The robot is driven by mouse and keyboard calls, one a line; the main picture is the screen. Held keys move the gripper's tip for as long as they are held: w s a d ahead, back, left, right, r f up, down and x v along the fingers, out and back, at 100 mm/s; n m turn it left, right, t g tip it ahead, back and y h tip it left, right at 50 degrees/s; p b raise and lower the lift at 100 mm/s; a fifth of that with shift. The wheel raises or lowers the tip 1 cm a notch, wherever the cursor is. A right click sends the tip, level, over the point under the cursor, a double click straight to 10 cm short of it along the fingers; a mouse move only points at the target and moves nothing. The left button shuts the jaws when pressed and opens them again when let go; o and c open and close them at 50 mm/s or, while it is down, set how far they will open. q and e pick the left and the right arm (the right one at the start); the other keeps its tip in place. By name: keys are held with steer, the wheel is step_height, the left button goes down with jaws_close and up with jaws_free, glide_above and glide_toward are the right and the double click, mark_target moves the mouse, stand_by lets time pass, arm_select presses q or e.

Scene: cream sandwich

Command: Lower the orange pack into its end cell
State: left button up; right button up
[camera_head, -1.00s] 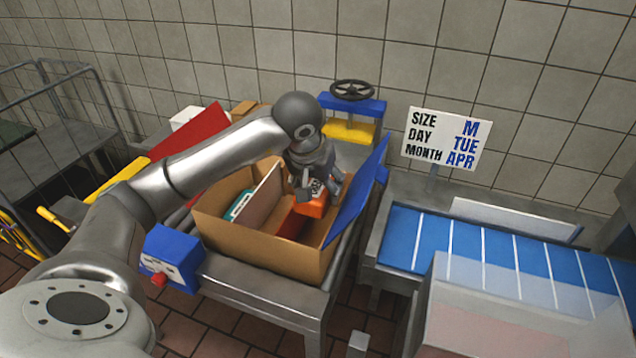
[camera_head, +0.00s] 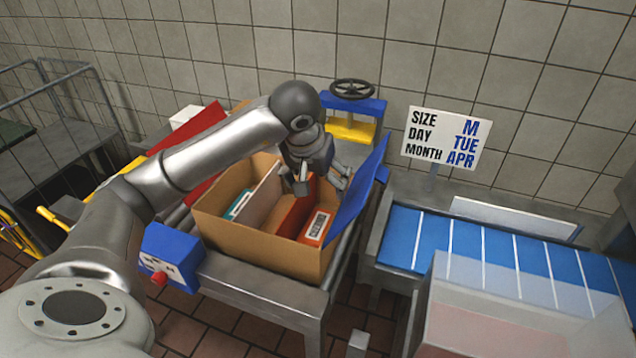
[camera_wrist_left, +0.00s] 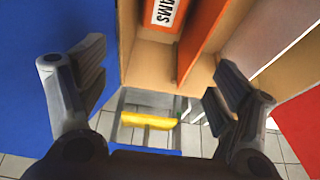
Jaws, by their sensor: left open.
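The orange pack (camera_head: 314,228) with a white label stands inside the cardboard box (camera_head: 262,247), in the end cell on the right, between an orange-red divider (camera_head: 292,214) and the box's end wall by the blue flap (camera_head: 356,190). In the left wrist view the pack (camera_wrist_left: 178,14) shows at the top, its label partly cut off. My left gripper (camera_head: 322,184) is open and empty above the far side of the box, apart from the pack. Its spread fingers also show in the left wrist view (camera_wrist_left: 160,78). The pack's bottom is hidden. My right gripper is not in view.
A teal pack (camera_head: 238,206) and a pale divider (camera_head: 263,196) are at the box's left. A blue-and-yellow stand with a handwheel (camera_head: 352,106) is behind. A blue belt (camera_head: 470,250) and a sign (camera_head: 446,138) are to the right.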

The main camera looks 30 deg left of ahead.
arm_select(q)
steer(key=w+p+v, duration=0.1)
steer(key=p+v, duration=0.3)
steer(key=v, duration=0.5)
steer(key=w+a+r+p+v, duration=0.1)
steer(key=p+v, duration=0.3)
steer(key=v, duration=0.6)
steer(key=shift+w+r, duration=0.35)
steer(key=shift+w, duration=0.15)
